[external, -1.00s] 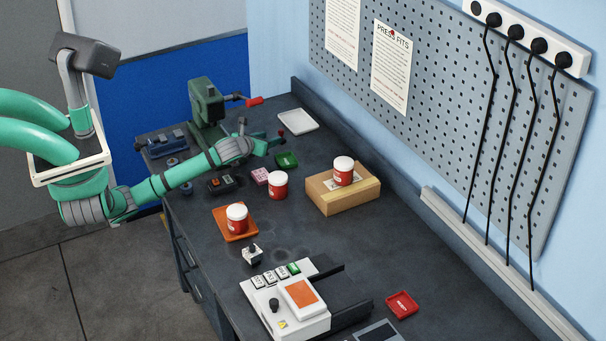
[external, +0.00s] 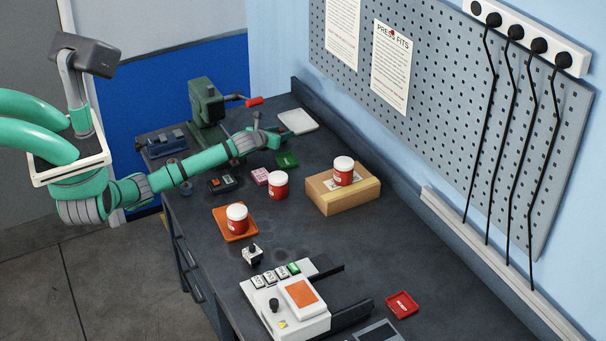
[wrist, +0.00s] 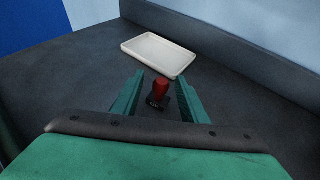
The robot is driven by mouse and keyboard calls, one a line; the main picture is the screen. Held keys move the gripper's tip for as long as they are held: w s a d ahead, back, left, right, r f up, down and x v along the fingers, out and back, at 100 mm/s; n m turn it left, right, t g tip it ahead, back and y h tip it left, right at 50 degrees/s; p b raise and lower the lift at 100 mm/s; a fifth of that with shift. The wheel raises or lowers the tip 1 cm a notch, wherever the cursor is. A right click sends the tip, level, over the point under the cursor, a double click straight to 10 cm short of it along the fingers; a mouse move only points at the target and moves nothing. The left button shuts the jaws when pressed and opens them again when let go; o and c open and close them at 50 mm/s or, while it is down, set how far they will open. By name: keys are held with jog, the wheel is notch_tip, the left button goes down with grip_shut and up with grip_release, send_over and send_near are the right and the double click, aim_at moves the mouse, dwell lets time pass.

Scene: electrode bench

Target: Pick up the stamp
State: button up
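The stamp (wrist: 160,91) has a red handle and a dark base and stands upright on the bench. In the wrist view it shows between the two green fingers of my gripper (wrist: 160,80), with a gap on each side. The fingers are apart and hold nothing; I cannot tell how far down around the stamp they reach. In the external view my gripper (external: 276,134) is over the far part of the bench, and the stamp is mostly or wholly hidden by it.
A pale tray (wrist: 158,54) lies just beyond the stamp. A green vise-like press (external: 207,103) stands left of my gripper. A green pad (external: 287,160), a pink block (external: 260,176) and a red jar (external: 278,185) are nearer. The back ledge (wrist: 240,60) runs along the right.

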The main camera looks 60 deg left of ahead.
jog(key=shift+c, duration=0.2)
grip_shut()
